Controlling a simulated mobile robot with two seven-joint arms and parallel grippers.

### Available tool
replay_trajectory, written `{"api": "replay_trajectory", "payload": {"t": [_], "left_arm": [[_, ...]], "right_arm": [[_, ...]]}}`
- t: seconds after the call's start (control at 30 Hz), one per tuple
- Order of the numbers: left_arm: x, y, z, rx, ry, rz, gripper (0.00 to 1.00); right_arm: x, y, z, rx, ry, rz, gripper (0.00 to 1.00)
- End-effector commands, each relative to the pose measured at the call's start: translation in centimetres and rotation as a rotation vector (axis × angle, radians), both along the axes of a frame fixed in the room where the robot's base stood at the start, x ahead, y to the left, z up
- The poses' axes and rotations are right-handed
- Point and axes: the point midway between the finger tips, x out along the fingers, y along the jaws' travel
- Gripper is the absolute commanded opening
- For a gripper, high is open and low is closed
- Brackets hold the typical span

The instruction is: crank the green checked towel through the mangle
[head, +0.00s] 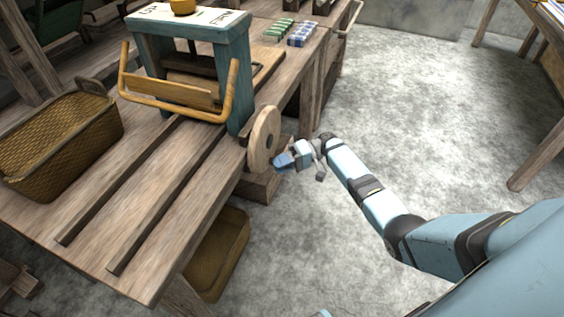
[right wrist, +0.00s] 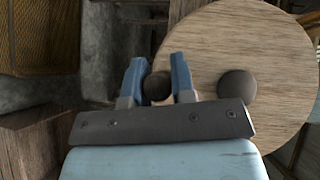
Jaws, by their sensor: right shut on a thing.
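The mangle is a teal frame (head: 238,80) with a yellowish wooden bar assembly at its front and a round wooden crank wheel (head: 264,140) on its right side. My right gripper (head: 280,160) is at the wheel's outer face. In the right wrist view its blue fingers (right wrist: 158,82) are shut on a dark round crank knob (right wrist: 157,90) near the wheel's rim. A dark hub (right wrist: 237,84) shows on the wheel face. A small green patterned stack (head: 278,29), possibly the towel, lies at the back of the bench. No cloth is clearly visible in the rollers. My left gripper is not in view.
A wicker basket (head: 62,142) stands on the slatted wooden bench (head: 150,260), left of the mangle. A blue patterned stack (head: 302,34) lies beside the green one. Another basket (head: 222,255) is below the bench. The concrete floor right of the bench is open.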

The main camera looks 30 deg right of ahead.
Motion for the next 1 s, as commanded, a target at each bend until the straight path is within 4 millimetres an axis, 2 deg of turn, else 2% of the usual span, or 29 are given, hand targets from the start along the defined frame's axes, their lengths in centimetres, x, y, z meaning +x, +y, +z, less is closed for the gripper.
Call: {"api": "replay_trajectory", "payload": {"t": [0.47,0.5,0.6,0.87,1.0], "left_arm": [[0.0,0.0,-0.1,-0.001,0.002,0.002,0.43],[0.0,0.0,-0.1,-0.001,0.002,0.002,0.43],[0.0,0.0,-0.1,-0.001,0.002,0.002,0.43],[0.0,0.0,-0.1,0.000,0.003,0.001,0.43],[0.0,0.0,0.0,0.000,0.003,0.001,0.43]], "right_arm": [[-0.1,0.3,0.0,0.001,-0.001,0.002,0.00],[-0.1,0.3,0.0,0.001,-0.001,0.002,0.28],[-0.1,0.3,0.0,0.001,-0.001,0.002,0.49],[0.0,0.1,0.1,0.000,-0.001,0.001,0.49],[-0.1,-0.9,0.2,-0.001,-0.001,0.000,0.49]]}}
